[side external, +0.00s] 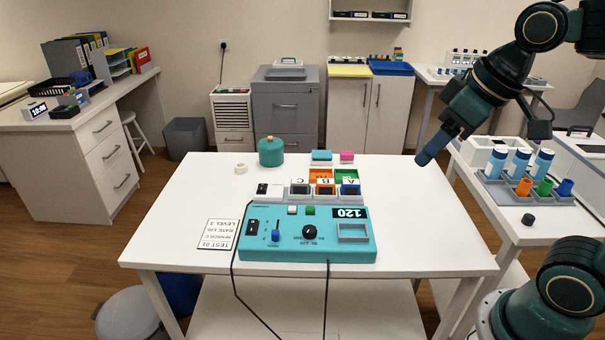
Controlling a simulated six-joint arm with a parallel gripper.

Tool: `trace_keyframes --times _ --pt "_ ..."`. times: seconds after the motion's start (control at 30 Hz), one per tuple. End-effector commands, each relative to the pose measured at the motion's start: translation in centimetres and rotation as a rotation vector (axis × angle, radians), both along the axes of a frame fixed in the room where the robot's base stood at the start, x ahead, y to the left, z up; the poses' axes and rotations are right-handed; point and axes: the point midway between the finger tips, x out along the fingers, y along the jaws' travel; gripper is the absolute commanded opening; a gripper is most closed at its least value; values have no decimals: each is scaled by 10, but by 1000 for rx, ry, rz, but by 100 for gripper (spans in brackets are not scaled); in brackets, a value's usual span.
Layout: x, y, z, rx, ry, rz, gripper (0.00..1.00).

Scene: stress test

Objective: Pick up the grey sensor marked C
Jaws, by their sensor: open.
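The grey sensor marked C (299,190) sits in a row behind the teal test box (290,246) on the white table (190,190). Its label is upside down in this view. The orange sensor marked B (324,188) and the blue sensor marked A (348,188) stand to its right, close beside it. My gripper (426,158) is above the table's right edge, well to the right of the sensors and higher than them. It points down and left. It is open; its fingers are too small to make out.
A teal round container (271,151) and a white tape roll (240,168) stand behind the sensors. A card (219,234) lies left of the box. Dark cables run off the table's front. A side table at right holds a rack of bottles (519,185). The table's right part is clear.

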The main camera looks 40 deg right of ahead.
Motion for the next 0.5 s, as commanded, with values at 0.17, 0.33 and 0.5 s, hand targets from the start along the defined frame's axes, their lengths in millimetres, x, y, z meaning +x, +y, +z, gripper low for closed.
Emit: trace_keyframes --times 0.17,0.33,0.5 --pt "43 -2 8 -11 23 68 58" --pt "83 -7 10 -20 36 134 58" --pt "124 -13 6 -26 51 202 58"
